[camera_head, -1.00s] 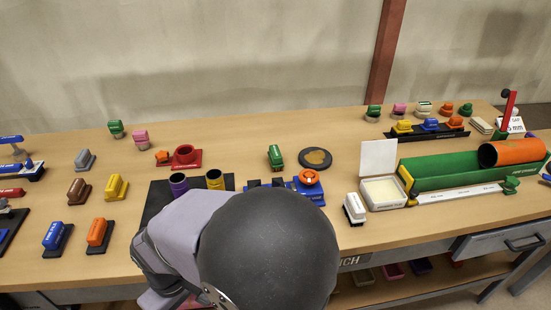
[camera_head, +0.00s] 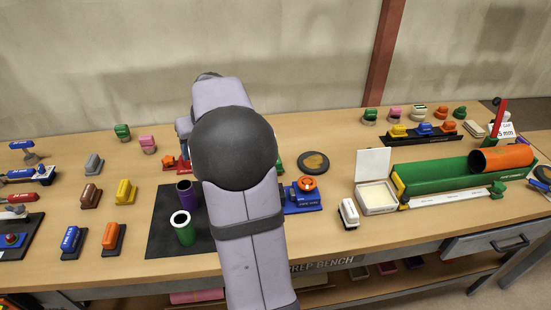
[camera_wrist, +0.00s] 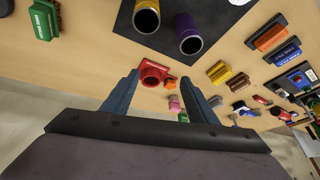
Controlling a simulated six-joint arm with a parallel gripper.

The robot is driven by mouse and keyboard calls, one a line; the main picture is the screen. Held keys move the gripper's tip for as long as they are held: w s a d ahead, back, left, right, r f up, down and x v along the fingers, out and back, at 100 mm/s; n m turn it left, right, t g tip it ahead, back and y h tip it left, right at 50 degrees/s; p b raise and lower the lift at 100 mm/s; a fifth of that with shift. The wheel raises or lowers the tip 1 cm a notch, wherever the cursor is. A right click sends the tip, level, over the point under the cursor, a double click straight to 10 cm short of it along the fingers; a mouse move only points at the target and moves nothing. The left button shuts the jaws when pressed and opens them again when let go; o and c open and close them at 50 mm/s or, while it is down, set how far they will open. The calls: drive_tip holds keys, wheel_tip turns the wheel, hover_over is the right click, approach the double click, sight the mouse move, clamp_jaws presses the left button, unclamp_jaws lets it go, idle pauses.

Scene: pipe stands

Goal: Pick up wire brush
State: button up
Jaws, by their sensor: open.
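I cannot tell for certain which block-shaped tool is the wire brush. A green-topped block (camera_wrist: 43,20) lies at the upper left of the wrist view, left of my gripper; my arm mostly hides it in the head view. Green (camera_head: 122,132) and pink (camera_head: 147,144) handled tools with greyish undersides stand at the back left. A white-topped tool with a dark base (camera_head: 349,212) stands right of my arm. My gripper (camera_wrist: 158,76) is open and empty, its fingers apart, with a red ring holder (camera_wrist: 152,72) seen between them.
Brown (camera_head: 86,196), yellow (camera_head: 125,191) and other blocks stand at left. A green trough (camera_head: 430,177) with an orange pipe (camera_head: 500,158) lies at right.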

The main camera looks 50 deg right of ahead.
drive_tip(key=s+d+f+m, duration=0.1)
drive_tip(key=s+d+f, duration=0.2)
drive_tip(key=d, duration=0.4)
drive_tip(key=s+d+f+m+g+h, duration=0.1)
drive_tip(key=s+d+f, duration=0.2)
drive_tip(key=d, duration=0.4)
drive_tip(key=s+d+f+m+g, duration=0.1)
drive_tip(key=s+d+f, duration=0.3)
drive_tip(key=d, duration=0.3)
drive_tip(key=shift+s+d+h+b, duration=0.3)
drive_tip(key=shift+s+d+h, duration=0.1)
drive_tip(key=shift+s, duration=0.25)
drive_tip(key=shift+p+x, duration=0.45)
drive_tip(key=shift+x, duration=0.6)
drive_tip(key=shift+w+f, duration=0.1)
drive_tip(key=shift+w, duration=0.05)
drive_tip(key=shift+p+x, duration=1.35)
drive_tip(key=shift+x, duration=1.1)
drive_tip(key=shift+w, duration=0.15)
drive_tip(key=c, duration=1.2)
